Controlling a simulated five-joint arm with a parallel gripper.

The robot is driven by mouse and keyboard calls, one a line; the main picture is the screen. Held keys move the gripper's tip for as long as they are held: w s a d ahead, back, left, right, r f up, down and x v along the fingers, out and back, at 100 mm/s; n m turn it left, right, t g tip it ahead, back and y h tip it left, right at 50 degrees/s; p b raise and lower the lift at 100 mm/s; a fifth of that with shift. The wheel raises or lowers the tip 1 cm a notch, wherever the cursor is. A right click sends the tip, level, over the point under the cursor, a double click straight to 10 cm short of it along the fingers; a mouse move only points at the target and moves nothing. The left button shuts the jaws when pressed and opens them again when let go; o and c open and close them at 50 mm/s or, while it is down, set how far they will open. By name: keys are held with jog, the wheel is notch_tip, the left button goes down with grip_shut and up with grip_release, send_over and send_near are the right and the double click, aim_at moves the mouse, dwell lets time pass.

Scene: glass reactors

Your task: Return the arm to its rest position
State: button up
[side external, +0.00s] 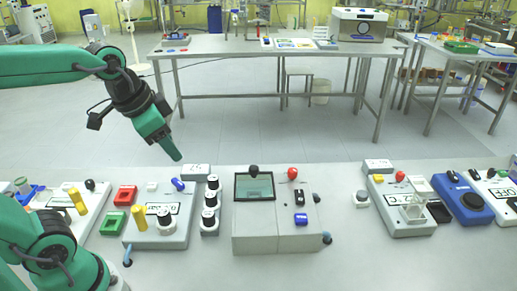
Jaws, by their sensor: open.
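My arm is green and black and reaches in from the left edge. My gripper (176,156) points down and to the right. It hangs in the air above the left part of the bench, above a grey control box (165,232) with a blue knob (178,184) and a yellow handle (140,217). The gripper looks empty and touches nothing that I can see. Its fingers are small and seen from the side here.
The near bench (350,250) carries a central box with a dark screen (254,187), a column of black-topped knobs (209,199), red (125,195) and green (113,223) blocks, and a blue device (463,203) at right. Behind is open floor and a far metal table (230,45).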

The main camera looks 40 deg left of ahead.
jog(key=shift+s+a+f+n+t, duration=0.15)
jog(key=shift+s+f+n, duration=0.15)
jog(key=shift+s+n, duration=0.35)
jog(key=shift+s+d+f+n+t, duration=0.1)
jog(key=shift+s+f+n+t, duration=0.15)
jog(key=shift+s+n, duration=0.45)
jog(key=shift+s+a+f+n+t, duration=0.1)
jog(key=shift+s+f+n, duration=0.25)
jog(key=shift+s, duration=0.6)
